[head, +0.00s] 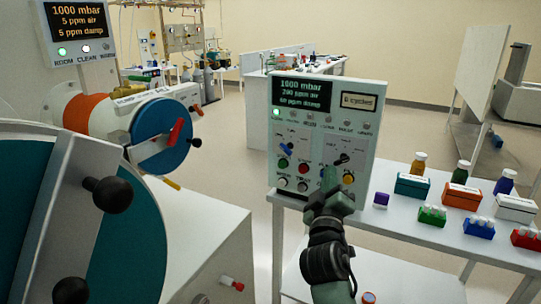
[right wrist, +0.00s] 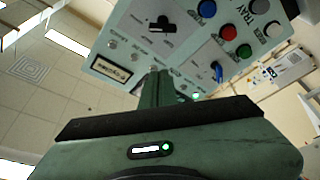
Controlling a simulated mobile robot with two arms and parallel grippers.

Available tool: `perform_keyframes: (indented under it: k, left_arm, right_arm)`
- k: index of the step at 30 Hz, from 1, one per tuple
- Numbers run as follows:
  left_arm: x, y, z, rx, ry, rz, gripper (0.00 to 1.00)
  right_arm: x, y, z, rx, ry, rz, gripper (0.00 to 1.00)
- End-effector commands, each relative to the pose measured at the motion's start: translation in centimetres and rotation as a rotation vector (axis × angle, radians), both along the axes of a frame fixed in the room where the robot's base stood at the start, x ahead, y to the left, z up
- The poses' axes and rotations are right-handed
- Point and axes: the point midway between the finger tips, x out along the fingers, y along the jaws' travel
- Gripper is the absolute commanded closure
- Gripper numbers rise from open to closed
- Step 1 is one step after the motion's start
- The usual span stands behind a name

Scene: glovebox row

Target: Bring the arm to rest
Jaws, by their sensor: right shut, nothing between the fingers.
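My right gripper (head: 330,180) is in front of the lower right part of a pale control panel (head: 277,130) in the head view. Its green fingers are shut with nothing between them. In the right wrist view the closed fingers (right wrist: 156,88) point toward the panel (right wrist: 130,45), which looks tilted there. I cannot tell whether the fingertips touch the panel. The gripper covers some of the lower buttons in the head view. My left gripper is not in view.
A white table (head: 400,228) right of the panel bears bottles, boxes and vial racks. At left are a blue round door (head: 162,134) with a red handle and a nearer large door with black knobs (head: 110,194). Open floor (head: 225,160) lies between.

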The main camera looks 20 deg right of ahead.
Motion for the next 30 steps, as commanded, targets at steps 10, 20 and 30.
perform_keyframes:
  k: [10, 20, 30]
  left_arm:
    - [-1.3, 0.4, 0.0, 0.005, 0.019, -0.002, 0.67]
    - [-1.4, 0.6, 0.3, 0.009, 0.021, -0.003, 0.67]
    - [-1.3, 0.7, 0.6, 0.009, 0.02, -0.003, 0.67]
  right_arm:
    - [2.8, 2.2, -8.1, 0.059, 0.136, 0.095, 1.0]
    - [2.2, 8.3, -32.6, 0.293, 0.507, 0.285, 1.0]
    - [-10.5, 12.7, -54.9, 0.583, 0.865, 0.323, 1.0]
